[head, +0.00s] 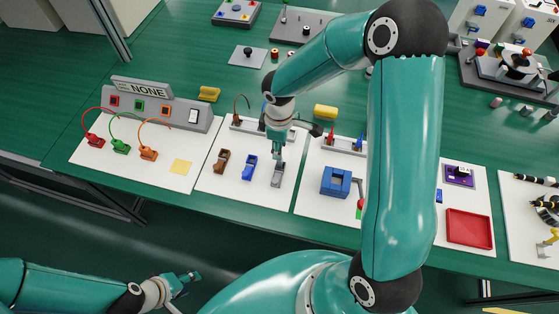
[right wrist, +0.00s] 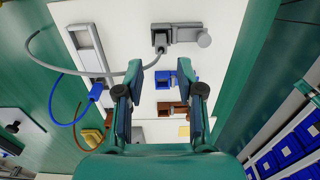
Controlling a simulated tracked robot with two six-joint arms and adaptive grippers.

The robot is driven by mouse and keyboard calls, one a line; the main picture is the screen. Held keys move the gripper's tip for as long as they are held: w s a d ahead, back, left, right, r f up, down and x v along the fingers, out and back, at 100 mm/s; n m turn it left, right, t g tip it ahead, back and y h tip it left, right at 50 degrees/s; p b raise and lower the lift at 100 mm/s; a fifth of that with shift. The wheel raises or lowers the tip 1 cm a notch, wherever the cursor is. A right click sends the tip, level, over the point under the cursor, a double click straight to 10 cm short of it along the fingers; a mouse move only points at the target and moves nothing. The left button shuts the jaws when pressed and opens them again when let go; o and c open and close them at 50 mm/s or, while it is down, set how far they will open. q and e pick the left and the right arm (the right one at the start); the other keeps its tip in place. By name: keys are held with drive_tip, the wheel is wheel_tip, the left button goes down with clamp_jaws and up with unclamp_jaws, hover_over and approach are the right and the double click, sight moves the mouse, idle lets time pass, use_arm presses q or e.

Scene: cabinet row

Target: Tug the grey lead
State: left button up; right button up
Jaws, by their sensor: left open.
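The grey lead (right wrist: 88,74) curves in from the left in the right wrist view and passes behind my right gripper's left finger. In the head view the grey block (head: 277,174) lies right of a blue block (head: 250,167) and a brown one (head: 222,161). My right gripper (head: 277,148) points down just above the grey block; its fingers (right wrist: 166,68) are apart with nothing clearly between them. My left gripper (head: 190,282) is open, low and off the table.
A blue lead with a blue plug (right wrist: 96,90) and a brown lead (head: 241,100) are close by. Left stands a panel (head: 155,108) reading NONE, with red, green and orange leads. A blue box (head: 336,181) and red tray (head: 469,226) stand right.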

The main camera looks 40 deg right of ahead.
sight(280, 164)
wheel_tip(280, 164, down, 4)
drive_tip(key=b, duration=0.3)
drive_tip(key=shift+s+f, duration=0.15)
drive_tip(key=shift+f, duration=0.1)
drive_tip(key=shift+f+b, duration=0.7)
drive_tip(key=shift+f, duration=0.05)
clamp_jaws()
drive_tip(key=shift+r+b, duration=0.35)
drive_tip(key=shift+b, duration=0.05)
idle(4.5)
drive_tip(key=shift+f+b, duration=0.3)
drive_tip(key=shift+b, duration=0.05)
idle(0.8)
